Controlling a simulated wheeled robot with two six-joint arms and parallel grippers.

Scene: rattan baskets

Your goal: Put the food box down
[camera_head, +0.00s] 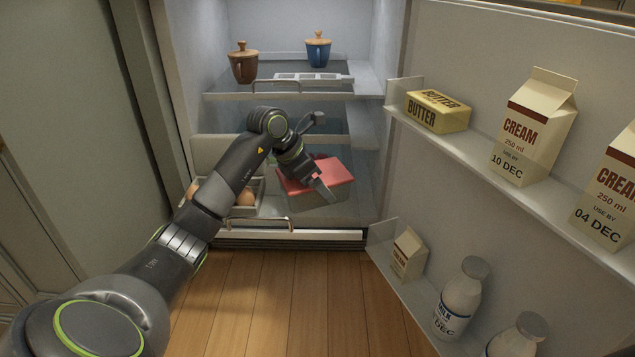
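The food box (335,172) has a red lid and a clear, see-through body. It is in the lower part of the open fridge, right of the egg box. I cannot tell whether it rests on the fridge floor or is held just above it. My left gripper (321,186) reaches in from the left, and its fingers are at the lid's front part. A finger overlaps the lid, and the gripper hides some of the box. I cannot tell whether the fingers are closed on it. My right gripper is not in view.
An open egg box (207,143) with eggs stands left of the food box. The open door at right carries butter (437,111), cream cartons (533,125) and milk bottles (461,298).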

